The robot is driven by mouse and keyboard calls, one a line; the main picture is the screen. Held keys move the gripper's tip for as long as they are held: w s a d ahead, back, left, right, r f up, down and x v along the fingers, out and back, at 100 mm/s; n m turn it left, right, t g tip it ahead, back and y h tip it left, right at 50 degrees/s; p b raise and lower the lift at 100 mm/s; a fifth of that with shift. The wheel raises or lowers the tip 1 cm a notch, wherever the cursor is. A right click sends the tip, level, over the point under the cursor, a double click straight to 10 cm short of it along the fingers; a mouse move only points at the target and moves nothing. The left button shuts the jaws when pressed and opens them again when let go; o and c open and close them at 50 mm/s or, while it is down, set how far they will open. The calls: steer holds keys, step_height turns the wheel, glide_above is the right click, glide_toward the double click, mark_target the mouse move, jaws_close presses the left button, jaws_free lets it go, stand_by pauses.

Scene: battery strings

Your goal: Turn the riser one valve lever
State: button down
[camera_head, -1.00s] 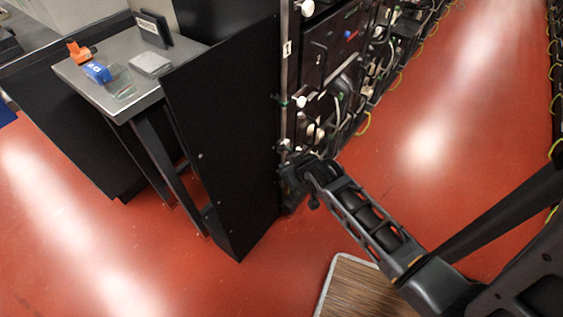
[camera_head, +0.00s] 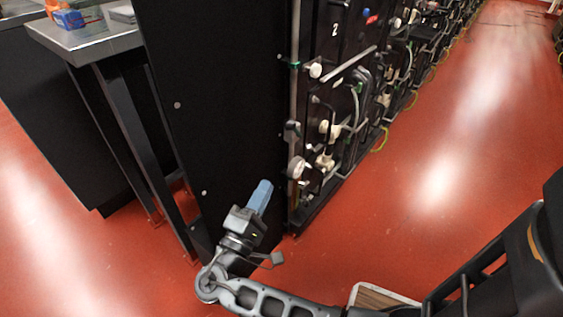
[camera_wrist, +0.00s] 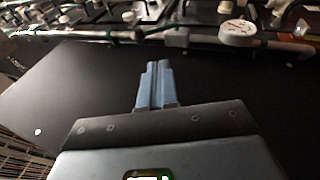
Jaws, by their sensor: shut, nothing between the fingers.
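My gripper (camera_head: 265,185) has blue fingers that are shut and empty, pointing up in front of the black side panel. In the wrist view the fingers (camera_wrist: 158,68) point toward a grey pipe and stop short of it. The pipe (camera_head: 295,95) runs upright along the front edge of the racks and carries a round white gauge (camera_head: 296,168), right of and a little above the fingertips. A dark fitting (camera_head: 292,130) sits on the pipe above the gauge. The gauge also shows in the wrist view (camera_wrist: 237,33). I cannot clearly make out which part is the riser one lever.
The black panel (camera_head: 215,90) stands close behind my gripper. Battery racks (camera_head: 345,90) with white knobs and cables recede to the right. A grey table (camera_head: 90,40) with small items is at upper left. A wood-topped piece (camera_head: 378,297) lies low. The red floor at right is clear.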

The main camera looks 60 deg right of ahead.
steer(key=a+h, duration=0.1)
steer(key=a, duration=0.1)
steer(key=b, duration=0.2)
glide_toward(295, 130)
steer(key=shift+m+h, duration=0.3)
steer(key=d+r, duration=0.1)
steer(key=r, duration=0.1)
steer(key=w+d+r, duration=0.1)
steer(key=d+r, duration=0.1)
steer(key=shift+d, duration=0.3)
steer(key=shift+r+p, duration=0.15)
steer(key=shift+p, duration=0.15)
